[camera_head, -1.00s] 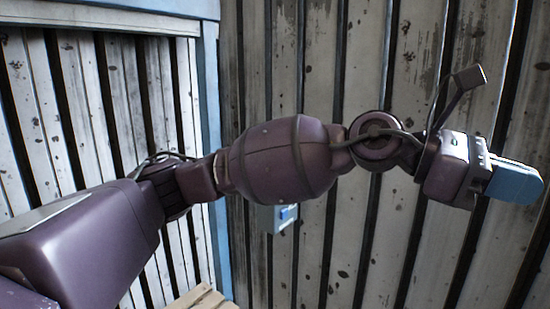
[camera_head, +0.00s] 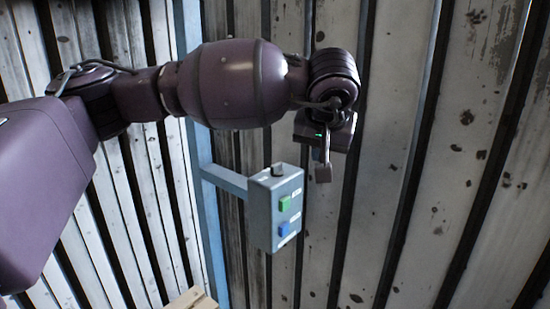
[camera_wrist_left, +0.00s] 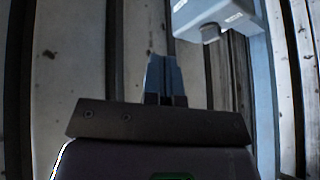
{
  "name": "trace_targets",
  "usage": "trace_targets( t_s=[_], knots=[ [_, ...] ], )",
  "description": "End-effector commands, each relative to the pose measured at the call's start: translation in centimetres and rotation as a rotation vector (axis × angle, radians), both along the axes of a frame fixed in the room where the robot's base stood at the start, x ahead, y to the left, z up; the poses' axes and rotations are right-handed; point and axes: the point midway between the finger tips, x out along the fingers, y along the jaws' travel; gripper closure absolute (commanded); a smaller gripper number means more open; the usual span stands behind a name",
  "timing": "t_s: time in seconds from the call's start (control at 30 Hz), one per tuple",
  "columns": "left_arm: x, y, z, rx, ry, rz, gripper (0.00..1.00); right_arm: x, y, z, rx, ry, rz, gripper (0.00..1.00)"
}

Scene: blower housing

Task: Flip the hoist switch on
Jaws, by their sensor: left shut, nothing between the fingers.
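A grey control box (camera_head: 275,209) hangs on a blue bar in the middle of the head view. Its front has a green button (camera_head: 284,203) above a blue button (camera_head: 284,229). A small dark knob (camera_head: 250,181) stands on its top. My left gripper (camera_wrist_left: 165,60) is shut and empty; its blue fingers show in the wrist view. The box (camera_wrist_left: 212,12) also shows at the wrist view's upper right, with a round knob (camera_wrist_left: 210,33), apart from the fingers. My right gripper is out of view.
A blue post (camera_head: 205,215) with a side bar (camera_head: 225,181) carries the box. Corrugated, stained wall panels (camera_head: 410,200) stand behind it. A pale wooden piece (camera_head: 192,298) shows at the bottom edge. The space right of the box looks clear.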

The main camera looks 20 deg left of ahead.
Motion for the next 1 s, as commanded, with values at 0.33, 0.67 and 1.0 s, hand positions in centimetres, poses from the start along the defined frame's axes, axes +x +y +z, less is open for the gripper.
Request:
trace_targets(
  t_s=[0.33,0.67,1.0],
  knots=[
    [-0.2,2.8,0.7,0.293,0.053,-0.136,1.0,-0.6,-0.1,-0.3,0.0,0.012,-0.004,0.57],
    [-0.2,2.7,0.7,0.302,0.058,-0.158,1.0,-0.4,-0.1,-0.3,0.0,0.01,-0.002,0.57],
    [0.8,3.3,-1.0,0.301,0.061,-0.156,1.0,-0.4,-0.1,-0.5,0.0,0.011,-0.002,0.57]
  ],
)
